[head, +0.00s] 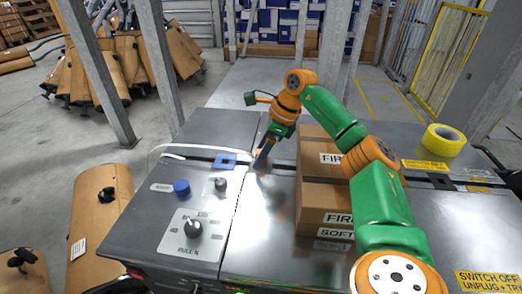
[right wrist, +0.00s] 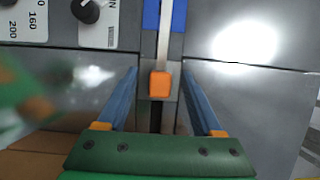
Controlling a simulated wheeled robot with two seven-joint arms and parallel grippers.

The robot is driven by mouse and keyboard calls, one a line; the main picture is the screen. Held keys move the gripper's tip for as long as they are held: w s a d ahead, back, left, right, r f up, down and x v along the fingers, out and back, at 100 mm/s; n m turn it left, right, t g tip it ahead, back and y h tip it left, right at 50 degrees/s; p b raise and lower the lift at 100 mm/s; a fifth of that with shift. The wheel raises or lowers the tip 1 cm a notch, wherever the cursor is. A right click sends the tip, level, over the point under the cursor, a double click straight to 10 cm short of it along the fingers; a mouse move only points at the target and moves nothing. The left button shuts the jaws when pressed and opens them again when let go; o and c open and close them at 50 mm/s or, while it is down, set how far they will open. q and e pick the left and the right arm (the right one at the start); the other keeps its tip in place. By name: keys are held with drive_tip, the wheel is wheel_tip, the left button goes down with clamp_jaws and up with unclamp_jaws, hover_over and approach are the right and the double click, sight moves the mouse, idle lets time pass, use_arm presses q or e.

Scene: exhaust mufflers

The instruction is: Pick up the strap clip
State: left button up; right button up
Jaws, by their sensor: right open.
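A white strap (right wrist: 164,40) runs over a blue piece (right wrist: 151,14) and ends at a small orange block (right wrist: 160,84) in the right wrist view. I cannot tell for sure which of these is the strap clip. The blue piece also shows in the head view (head: 225,160), lying flat on the grey machine top. My right gripper (head: 263,157) is open, pointing down just right of the blue piece. In the right wrist view its blue fingers (right wrist: 160,69) stand on either side of the orange block, apart from it. My left gripper is not in view.
Cardboard boxes (head: 322,208) stand right of my right gripper, close to my forearm. A yellow tape roll (head: 444,139) lies farther right. A control panel with a blue knob (head: 181,187) and a dark dial (head: 193,228) is at left. A grey post (head: 160,65) rises behind.

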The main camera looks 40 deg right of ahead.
clamp_jaws()
drive_tip(key=shift+r, duration=0.1)
drive_tip(key=shift+r, duration=0.1)
